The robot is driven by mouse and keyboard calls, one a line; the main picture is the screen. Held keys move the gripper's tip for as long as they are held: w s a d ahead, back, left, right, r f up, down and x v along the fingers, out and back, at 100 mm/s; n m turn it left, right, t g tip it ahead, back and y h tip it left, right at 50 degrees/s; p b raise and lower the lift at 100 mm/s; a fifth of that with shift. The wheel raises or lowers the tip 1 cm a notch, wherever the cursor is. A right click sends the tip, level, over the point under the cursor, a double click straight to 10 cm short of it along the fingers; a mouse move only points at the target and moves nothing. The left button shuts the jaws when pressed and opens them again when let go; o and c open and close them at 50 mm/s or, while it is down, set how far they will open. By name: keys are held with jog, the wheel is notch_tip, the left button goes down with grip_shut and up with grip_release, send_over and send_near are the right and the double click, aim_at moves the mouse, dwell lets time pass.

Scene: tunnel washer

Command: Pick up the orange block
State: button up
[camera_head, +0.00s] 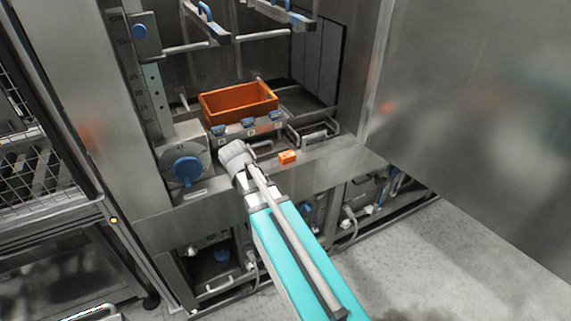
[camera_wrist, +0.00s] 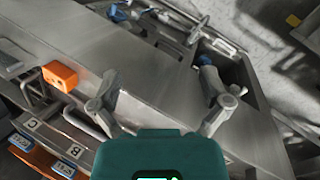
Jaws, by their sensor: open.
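The orange block (camera_head: 287,157) rests on the steel front ledge of the washer, just right of the end of my arm in the head view. In the wrist view the orange block (camera_wrist: 60,76) is at the left, on the ledge, outside and beyond the left finger. My gripper (camera_wrist: 162,100) is open, with its fingers wide apart and nothing between them but bare steel behind. The gripper does not touch the block in the wrist view. In the head view my own wrist hides the fingers.
An orange bin (camera_head: 238,109) stands inside the washer behind the ledge, with blue-handled clips in front. A blue knob (camera_head: 187,170) is left of my wrist. Metal handles (camera_head: 313,131) lie behind the block. A steel panel (camera_head: 470,90) fills the right. The ledge (camera_wrist: 150,60) between the fingers looks clear.

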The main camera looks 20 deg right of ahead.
jog(key=w+d+n+h+b, duration=0.2)
jog(key=w+n+h, duration=0.1)
jog(key=w, duration=0.3)
jog(key=w+d+n+h+b, duration=0.1)
jog(key=w+n+h+b, duration=0.2)
jog(key=w+n, duration=0.2)
jog(key=w+d+n+h+b, duration=0.2)
jog(key=w+n+b, duration=0.1)
jog(key=w, duration=0.4)
jog(key=shift+d+r+n+h, duration=0.2)
jog(key=shift+d+n+h, duration=0.2)
jog(key=shift+n, duration=0.2)
jog(key=shift+w+r+n+h, duration=0.25)
jog(key=shift+n+h, duration=0.05)
jog(key=b, duration=0.3)
send_near(290, 153)
jog(key=x, duration=0.2)
jog(key=shift+d+f, duration=0.15)
jog(key=shift+d, duration=0.1)
jog(key=shift+w+d+f+b, duration=0.1)
jog(key=shift+d+b, duration=0.1)
jog(key=shift+d, duration=0.15)
jog(key=shift+d+f+b, duration=0.1)
jog(key=shift+d+b, duration=0.05)
jog(key=shift+d, duration=0.2)
